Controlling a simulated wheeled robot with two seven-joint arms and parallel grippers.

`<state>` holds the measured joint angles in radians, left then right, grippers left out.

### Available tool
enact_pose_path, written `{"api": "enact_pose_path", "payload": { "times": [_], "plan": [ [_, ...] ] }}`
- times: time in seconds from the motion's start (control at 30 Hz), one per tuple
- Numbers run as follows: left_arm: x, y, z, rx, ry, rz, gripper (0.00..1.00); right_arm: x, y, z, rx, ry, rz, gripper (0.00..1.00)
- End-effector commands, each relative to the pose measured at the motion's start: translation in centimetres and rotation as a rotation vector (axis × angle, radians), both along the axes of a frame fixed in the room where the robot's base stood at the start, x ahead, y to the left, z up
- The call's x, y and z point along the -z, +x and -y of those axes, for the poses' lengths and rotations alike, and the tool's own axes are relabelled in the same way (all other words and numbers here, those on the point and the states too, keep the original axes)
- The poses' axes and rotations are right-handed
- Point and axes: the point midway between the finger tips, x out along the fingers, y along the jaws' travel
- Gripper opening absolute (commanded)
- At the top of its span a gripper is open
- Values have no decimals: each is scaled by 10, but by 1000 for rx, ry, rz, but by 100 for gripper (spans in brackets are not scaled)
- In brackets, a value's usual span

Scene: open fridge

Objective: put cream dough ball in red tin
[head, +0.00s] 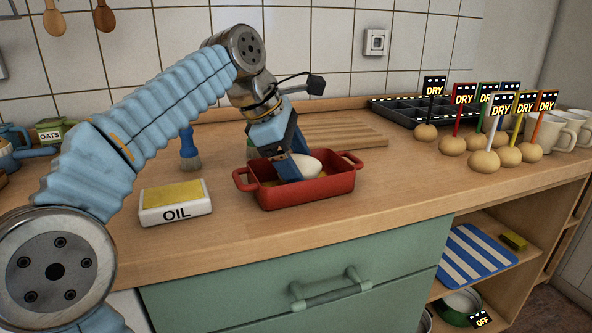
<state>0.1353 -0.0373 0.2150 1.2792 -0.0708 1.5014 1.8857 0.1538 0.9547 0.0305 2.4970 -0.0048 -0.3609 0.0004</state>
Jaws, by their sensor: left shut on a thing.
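The red tin (310,191), a small rectangular dish with a handle at each end, stands on the wooden counter. The cream dough ball (309,164) is at the tin's opening, its lower part hidden by the near rim and by a finger. My left gripper (287,170) reaches down into the tin from above and is shut on the dough ball. I cannot tell whether the ball touches the tin's floor. My right gripper is not in view.
A white OIL block (174,207) with a yellow top lies left of the tin, and a blue brush (189,150) stands behind it. A wooden board (345,135) lies behind the tin. Several brown balls with DRY flags (484,162), a black tray (390,108) and mugs (556,134) occupy the right.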

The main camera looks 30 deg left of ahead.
Motion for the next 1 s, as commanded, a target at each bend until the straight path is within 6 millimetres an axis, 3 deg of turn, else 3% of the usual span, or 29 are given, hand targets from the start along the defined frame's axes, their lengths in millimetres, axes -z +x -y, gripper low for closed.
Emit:
{"api": "enact_pose_path", "payload": {
  "times": [0.73, 0.77, 0.8, 1.0],
  "plan": [
    [23, -1, 0, 2, 1, -8, 33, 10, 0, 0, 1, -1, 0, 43],
    [24, -1, 0, 2, 1, -11, 74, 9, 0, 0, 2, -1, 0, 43],
    [24, -1, 0, 2, 1, -13, 80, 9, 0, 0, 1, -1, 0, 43],
    [22, 0, 0, 3, 2, -17, 82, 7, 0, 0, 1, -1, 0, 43]
  ]
}}
